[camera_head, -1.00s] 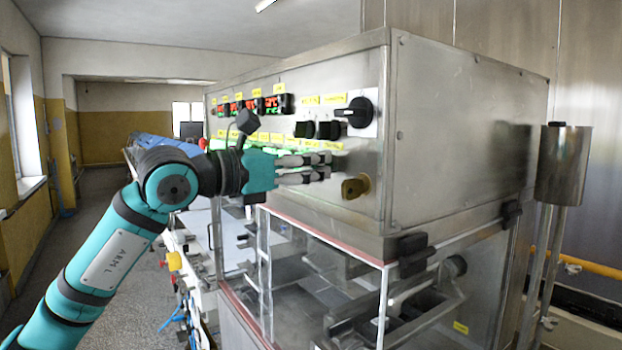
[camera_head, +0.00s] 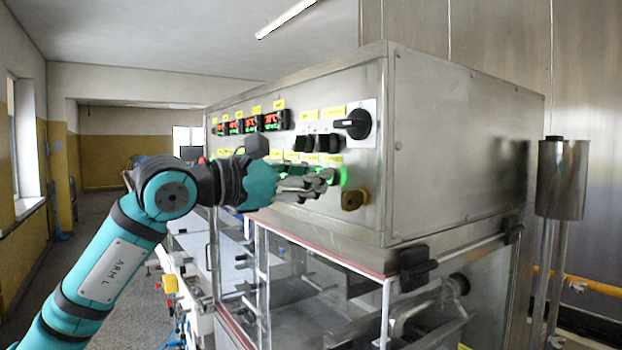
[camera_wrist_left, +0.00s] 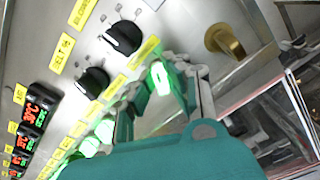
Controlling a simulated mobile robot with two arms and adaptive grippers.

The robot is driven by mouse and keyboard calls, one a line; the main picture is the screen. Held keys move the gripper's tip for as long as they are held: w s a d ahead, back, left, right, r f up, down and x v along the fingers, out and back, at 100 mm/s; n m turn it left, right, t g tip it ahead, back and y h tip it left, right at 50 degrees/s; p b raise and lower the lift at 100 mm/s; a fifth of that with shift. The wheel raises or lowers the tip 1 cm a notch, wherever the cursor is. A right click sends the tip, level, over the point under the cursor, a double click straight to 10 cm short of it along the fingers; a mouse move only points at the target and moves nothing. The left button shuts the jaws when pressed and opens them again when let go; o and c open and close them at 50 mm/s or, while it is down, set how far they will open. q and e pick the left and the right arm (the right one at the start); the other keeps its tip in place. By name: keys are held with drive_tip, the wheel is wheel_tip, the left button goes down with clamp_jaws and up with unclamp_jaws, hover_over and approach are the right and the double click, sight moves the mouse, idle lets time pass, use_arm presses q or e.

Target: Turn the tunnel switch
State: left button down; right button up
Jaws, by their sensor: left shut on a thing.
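The control panel (camera_head: 300,215) is the slanting steel front of a large machine. A green-lit switch (camera_wrist_left: 160,77) at the right end of its lower row is between my left gripper's fingertips in the left wrist view. Its label is too blurred to read, so I cannot confirm it is the tunnel switch. My left gripper (camera_head: 325,182) is shut on this switch, and the fingers hide most of it in the head view. A green glow shows just right of the fingertips. My right gripper is not in view.
A large black rotary knob (camera_head: 357,124) and two smaller black knobs (camera_head: 328,143) sit above the fingers. A brass-coloured knob (camera_head: 353,200) is close to their lower right. Red-digit displays (camera_head: 250,123) are to the left. Clear guards (camera_head: 300,290) stand below.

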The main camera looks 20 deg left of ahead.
use_arm(q)
drive_tip(key=c, duration=1.4)
unclamp_jaws()
drive_tip(key=shift+w+d, duration=0.1)
drive_tip(key=shift+o, duration=0.2)
drive_tip(key=v, duration=1.2)
